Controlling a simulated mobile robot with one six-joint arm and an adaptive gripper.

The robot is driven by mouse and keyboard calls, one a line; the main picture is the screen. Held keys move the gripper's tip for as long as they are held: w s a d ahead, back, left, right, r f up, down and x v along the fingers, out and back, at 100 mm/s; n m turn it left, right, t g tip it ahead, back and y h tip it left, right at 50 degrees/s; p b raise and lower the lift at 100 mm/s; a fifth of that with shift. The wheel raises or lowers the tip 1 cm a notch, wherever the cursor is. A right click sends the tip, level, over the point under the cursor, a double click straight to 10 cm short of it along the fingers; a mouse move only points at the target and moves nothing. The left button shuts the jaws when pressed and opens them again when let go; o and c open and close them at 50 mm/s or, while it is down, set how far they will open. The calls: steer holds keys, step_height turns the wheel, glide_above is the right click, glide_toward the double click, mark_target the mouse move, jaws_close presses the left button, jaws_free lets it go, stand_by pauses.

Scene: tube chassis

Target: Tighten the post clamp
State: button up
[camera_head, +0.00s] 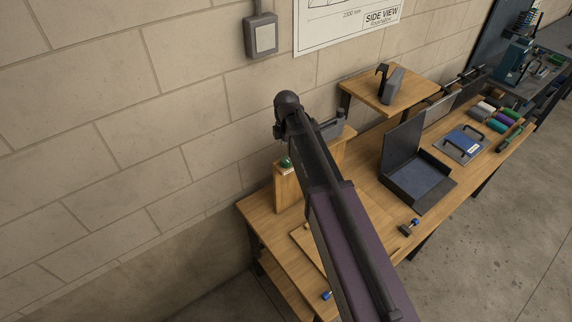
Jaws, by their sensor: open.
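My arm crosses the middle of the camera_head view, from the bottom edge up to a dark rounded joint at its far end. No gripper fingers can be made out. I cannot tell for sure which thing is the post clamp. A small dark fitting with a blue knob (408,228) lies near the front edge of the wooden bench (262,226). Another blue knob (327,295) shows beside my arm, low on the bench. A green-topped part (286,162) sits by an upright wooden block (287,190), left of my arm. My arm hides part of the bench.
An open dark case (404,150) stands right of my arm. A blue binder-like case with black handles (460,146) and coloured rolls (500,118) lie further right. A raised wooden shelf (366,91) holds a grey bracket (391,86). A block wall (150,120) bounds the back.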

mark_target(286, 160)
steer(key=shift+f+b, duration=2.6)
steer(key=shift+f, duration=0.25)
steer(key=c, duration=1.1)
